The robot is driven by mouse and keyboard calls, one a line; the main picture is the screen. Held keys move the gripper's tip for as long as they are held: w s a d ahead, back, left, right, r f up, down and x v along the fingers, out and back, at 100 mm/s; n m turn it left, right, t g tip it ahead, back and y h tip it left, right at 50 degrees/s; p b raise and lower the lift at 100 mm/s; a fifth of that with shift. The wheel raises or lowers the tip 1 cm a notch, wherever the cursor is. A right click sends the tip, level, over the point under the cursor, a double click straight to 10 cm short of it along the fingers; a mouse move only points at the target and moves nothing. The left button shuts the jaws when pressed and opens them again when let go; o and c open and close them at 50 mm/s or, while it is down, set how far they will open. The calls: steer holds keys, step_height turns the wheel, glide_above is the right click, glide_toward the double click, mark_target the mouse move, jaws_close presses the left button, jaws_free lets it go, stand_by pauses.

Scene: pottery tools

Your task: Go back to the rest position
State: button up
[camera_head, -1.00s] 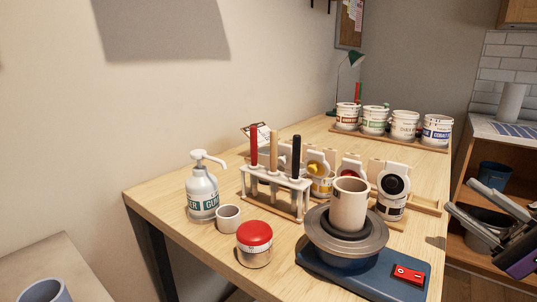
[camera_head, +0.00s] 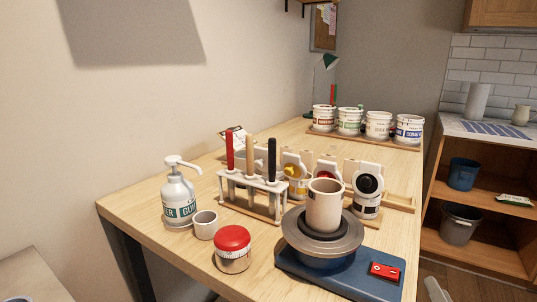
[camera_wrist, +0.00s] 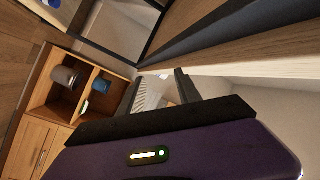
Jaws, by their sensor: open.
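My gripper (camera_wrist: 157,84) shows in the wrist view with its two dark fingers apart and nothing between them. The pottery table (camera_head: 130,204) stands in the middle of the head view. On it, a beige cup (camera_head: 325,207) stands upright on the pottery wheel (camera_head: 345,241), which has a blue base. A rack (camera_head: 262,184) holds upright tools with red, wooden and black handles. A white pump bottle (camera_head: 178,200), a small white cup (camera_head: 205,225) and a red-lidded jar (camera_head: 232,249) stand at the near left.
Several labelled tubs (camera_head: 378,125) stand on a tray at the far end. A wooden shelf unit (camera_head: 480,249) with a blue bucket (camera_head: 463,173) and a grey bucket (camera_head: 460,224) is at right; it also shows in the wrist view (camera_wrist: 50,90). Floor shows between table and shelf.

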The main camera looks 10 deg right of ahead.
steer(key=s+a+f+n+g+y, duration=0.15)
steer(key=s+a+n, duration=0.25)
steer(key=s+a, duration=0.5)
steer(key=s+a+f+n+g+y, duration=0.1)
steer(key=s+a+f+n+y, duration=0.2)
steer(key=s+a+n, duration=0.5)
steer(key=s+a+f+n+g+y, duration=0.1)
steer(key=s+a+f+y, duration=0.15)
steer(key=s+a, duration=0.65)
steer(key=s+d+r+p, duration=0.2)
steer(key=d+r+p, duration=0.1)
steer(key=r+p, duration=1.4)
steer(key=shift+s+h+p, duration=0.15)
steer(key=shift+h+p, duration=0.15)
steer(key=shift+h, duration=0.1)
steer(key=shift+d, duration=0.1)
stand_by(0.8)
